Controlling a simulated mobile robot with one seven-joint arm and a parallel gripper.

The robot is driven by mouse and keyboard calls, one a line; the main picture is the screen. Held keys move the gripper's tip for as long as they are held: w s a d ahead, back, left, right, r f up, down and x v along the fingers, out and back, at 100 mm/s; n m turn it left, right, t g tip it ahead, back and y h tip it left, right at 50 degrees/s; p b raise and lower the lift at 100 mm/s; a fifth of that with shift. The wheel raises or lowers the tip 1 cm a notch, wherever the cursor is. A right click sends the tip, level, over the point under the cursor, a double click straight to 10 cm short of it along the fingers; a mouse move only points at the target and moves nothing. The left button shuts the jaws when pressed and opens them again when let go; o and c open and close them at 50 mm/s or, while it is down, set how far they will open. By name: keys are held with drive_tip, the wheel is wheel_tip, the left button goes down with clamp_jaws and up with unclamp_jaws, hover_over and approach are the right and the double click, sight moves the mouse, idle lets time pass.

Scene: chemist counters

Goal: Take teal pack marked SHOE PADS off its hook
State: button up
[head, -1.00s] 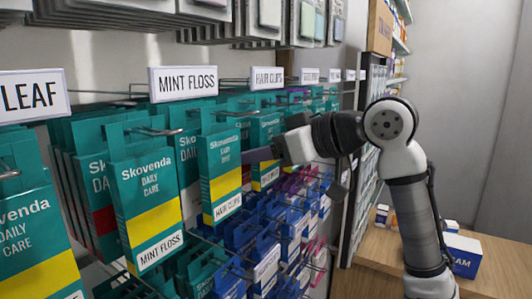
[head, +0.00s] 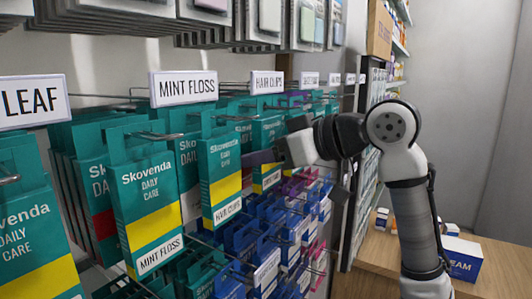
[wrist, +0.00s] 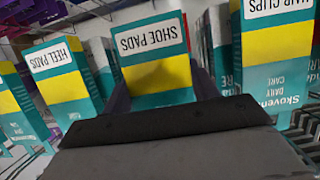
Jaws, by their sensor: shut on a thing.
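The teal pack marked SHOE PADS (wrist: 152,72) shows upside down in the middle of the wrist view, with a yellow band and a white label. My gripper (wrist: 163,88) is shut on it, one dark finger on each side. The pack's upper part is hidden behind the gripper body. In the head view my gripper (head: 262,158) is among the hanging packs, with one finger partly hidden behind the HAIR CLIPS pack (head: 221,170). I cannot make out the SHOE PADS label there, nor whether the pack is still on its hook.
A HEEL PADS pack (wrist: 68,75) hangs on one side of the held pack and a HAIR CLIPS pack (wrist: 275,75) on the other. MINT FLOSS packs (head: 148,205) hang nearer. Blue packs (head: 262,262) hang below. A wooden counter (head: 385,255) stands at right, with open space above it.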

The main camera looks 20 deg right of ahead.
drive_tip(key=s+d, duration=0.4)
drive_tip(key=s, duration=0.2)
drive_tip(key=shift+d, duration=0.4)
idle(1.0)
drive_tip(key=shift+s, duration=0.15)
drive_tip(key=s+d, duration=0.4)
drive_tip(key=s, duration=0.1)
drive_tip(key=shift+s+d, duration=0.15)
idle(0.5)
